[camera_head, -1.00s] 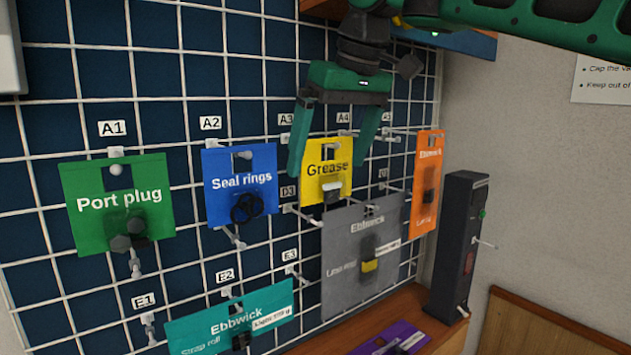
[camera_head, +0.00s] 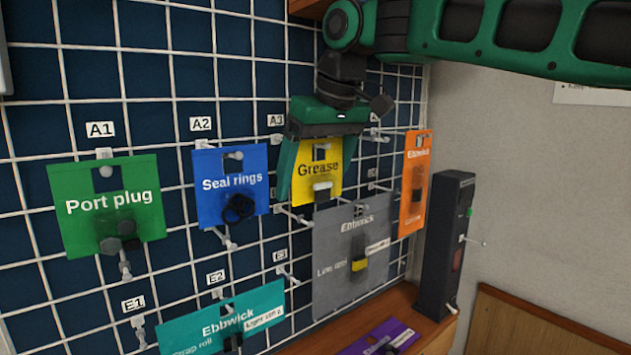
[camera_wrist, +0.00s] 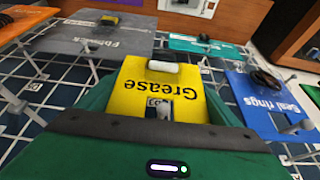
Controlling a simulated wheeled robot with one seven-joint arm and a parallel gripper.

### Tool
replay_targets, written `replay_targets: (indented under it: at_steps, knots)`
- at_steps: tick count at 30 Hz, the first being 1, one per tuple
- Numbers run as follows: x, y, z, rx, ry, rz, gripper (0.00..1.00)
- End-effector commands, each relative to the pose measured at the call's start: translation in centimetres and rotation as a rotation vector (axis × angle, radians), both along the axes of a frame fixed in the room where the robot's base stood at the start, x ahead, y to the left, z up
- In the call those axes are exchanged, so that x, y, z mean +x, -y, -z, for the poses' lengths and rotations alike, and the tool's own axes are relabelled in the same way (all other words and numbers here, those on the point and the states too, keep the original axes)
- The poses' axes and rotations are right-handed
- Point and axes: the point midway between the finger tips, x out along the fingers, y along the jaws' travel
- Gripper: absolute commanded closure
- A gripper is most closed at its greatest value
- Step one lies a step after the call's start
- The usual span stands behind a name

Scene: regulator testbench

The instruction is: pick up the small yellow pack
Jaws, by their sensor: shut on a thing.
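The small yellow pack (camera_head: 318,178), marked "Grease", hangs upright on the wire grid below the A3 label. A white item shows in its lower part. My green gripper (camera_head: 317,190) comes down over it from above, with a finger along its left side and the other at its right edge. My gripper is shut on the pack. In the wrist view the yellow pack (camera_wrist: 150,95) lies between the green fingers, and a peg shows at its hang hole. Whether the pack is clear of its peg I cannot tell.
Nearby on the grid hang a blue Seal rings pack (camera_head: 229,185), a grey pack (camera_head: 340,255) just below, an orange pack (camera_head: 414,185) to the right, a green Port plug pack (camera_head: 106,205) and a teal pack (camera_head: 222,318). Bare pegs stick out. A dark device (camera_head: 447,245) stands right.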

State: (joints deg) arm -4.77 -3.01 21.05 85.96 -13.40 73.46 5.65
Motion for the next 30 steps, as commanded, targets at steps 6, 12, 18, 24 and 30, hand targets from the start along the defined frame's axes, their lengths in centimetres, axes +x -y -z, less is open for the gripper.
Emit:
replay_targets:
  at_steps: [6,12,18,24,30]
  knots:
    - [0.0,0.0,-0.2,0.001,0.001,0.000,0.37]
    - [0.0,0.0,-1.7,0.000,0.002,-0.002,0.37]
    - [-1.9,1.4,-1.6,-0.001,0.003,0.001,0.37]
    - [-5.3,3.6,-1.6,0.000,0.002,0.000,0.37]
    - [-9.7,6.4,-1.6,0.001,0.003,-0.002,0.37]
